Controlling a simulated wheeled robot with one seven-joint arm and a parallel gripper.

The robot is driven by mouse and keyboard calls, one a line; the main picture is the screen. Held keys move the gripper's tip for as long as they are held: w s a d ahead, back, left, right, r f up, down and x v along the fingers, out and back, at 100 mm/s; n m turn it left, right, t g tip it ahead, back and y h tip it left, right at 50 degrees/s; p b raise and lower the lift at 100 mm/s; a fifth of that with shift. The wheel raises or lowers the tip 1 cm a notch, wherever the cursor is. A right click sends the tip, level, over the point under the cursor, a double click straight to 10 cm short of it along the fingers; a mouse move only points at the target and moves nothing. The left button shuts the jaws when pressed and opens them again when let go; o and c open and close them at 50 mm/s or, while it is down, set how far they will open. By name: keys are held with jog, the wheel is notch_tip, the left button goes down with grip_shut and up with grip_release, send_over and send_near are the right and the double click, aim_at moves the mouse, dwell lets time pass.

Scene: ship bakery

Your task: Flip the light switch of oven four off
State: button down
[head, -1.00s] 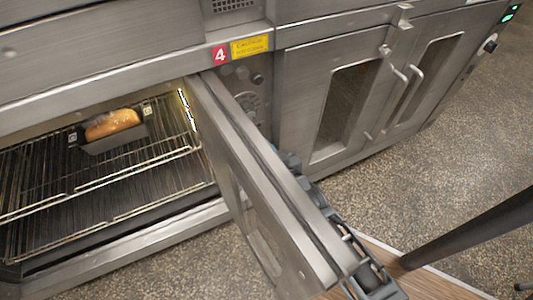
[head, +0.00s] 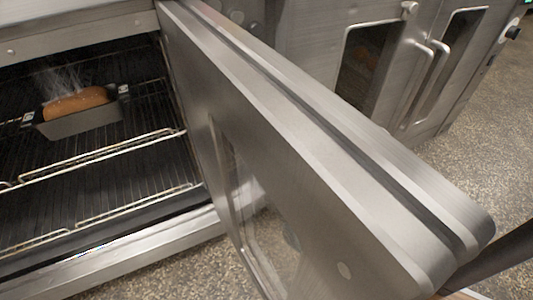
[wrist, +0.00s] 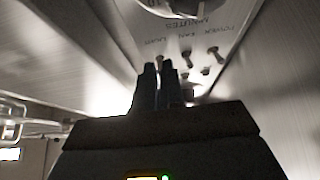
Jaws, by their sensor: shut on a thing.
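The control panel (wrist: 222,35) of oven four shows from below in the wrist view, with a dial (wrist: 182,8) and a row of small toggle switches. Two toggles, a middle one (wrist: 186,58) and an outer one (wrist: 214,54), stand clear. My gripper (wrist: 158,72) points up at the panel. Its dark fingers are shut on the light switch at the left of the row, which they mostly hide.
The open door fills the middle of the head view. A steaming loaf (head: 78,102) in a dark tin (head: 82,122) sits on the oven rack (head: 110,155) at left. Another oven with closed, handled doors (head: 400,70) stands at right. Speckled floor (head: 480,120) is clear beyond.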

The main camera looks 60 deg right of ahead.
jog(key=shift+w+f+t+b, duration=0.1)
jog(key=shift+f+t+b, duration=0.1)
jog(key=shift+t+b, duration=0.4)
jog(key=c, duration=1.2)
grip_release()
jog(key=shift+d, duration=0.1)
jog(key=shift+c, duration=0.2)
jog(key=v, duration=0.8)
jog(key=shift+p, duration=0.45)
jog(key=shift+w, duration=0.1)
